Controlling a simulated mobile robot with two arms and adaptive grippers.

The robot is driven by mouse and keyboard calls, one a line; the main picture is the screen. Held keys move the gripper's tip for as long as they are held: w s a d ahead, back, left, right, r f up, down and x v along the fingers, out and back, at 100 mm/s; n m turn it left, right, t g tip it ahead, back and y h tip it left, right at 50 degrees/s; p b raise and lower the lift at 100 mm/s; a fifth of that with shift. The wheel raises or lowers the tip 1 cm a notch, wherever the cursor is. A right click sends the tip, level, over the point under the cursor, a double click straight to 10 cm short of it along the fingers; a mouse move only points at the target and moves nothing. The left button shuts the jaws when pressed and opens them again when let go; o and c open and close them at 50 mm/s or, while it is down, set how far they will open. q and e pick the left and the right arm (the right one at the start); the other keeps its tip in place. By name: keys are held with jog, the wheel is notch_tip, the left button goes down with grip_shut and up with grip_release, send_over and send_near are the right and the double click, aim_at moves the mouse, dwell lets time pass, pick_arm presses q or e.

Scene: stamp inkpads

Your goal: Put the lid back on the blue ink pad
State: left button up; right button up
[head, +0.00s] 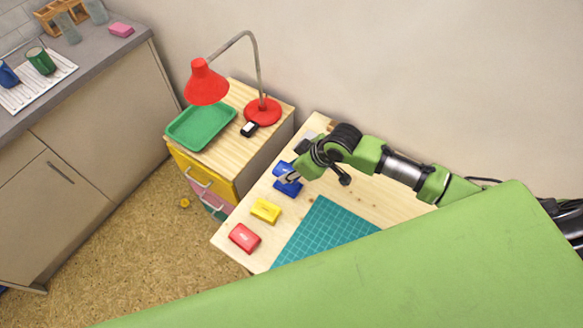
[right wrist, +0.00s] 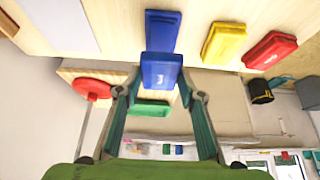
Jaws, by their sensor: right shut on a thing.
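The blue ink pad (head: 289,188) lies on the wooden table in line with the other pads. It also shows in the right wrist view (right wrist: 162,28) as a flat dark blue block. My right gripper (head: 291,174) is shut on the blue lid (right wrist: 161,72), which has a small pale label. The lid also shows in the head view (head: 281,168), beside and partly behind my fingers. It appears raised above the table and offset from the pad toward the drawers. Whether it touches the pad cannot be told. My left gripper is not in view.
A yellow pad (head: 265,210) and a red pad (head: 244,237) lie in front of the blue one. A teal cutting mat (head: 325,232) lies to the right. The drawer unit on the left bears a red lamp (head: 262,112) and a green tray (head: 202,127).

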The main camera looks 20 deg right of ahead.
jog(key=shift+d+r+p, duration=0.1)
jog(key=shift+r+p, duration=0.05)
jog(key=shift+p, duration=0.4)
jog(key=shift+f+b, duration=0.4)
jog(key=shift+f, duration=0.1)
jog(key=shift+f+b, duration=1.15)
jog(key=shift+f, duration=1.25)
jog(key=shift+p, duration=0.6)
jog(key=shift+f, duration=0.55)
dwell(0.5)
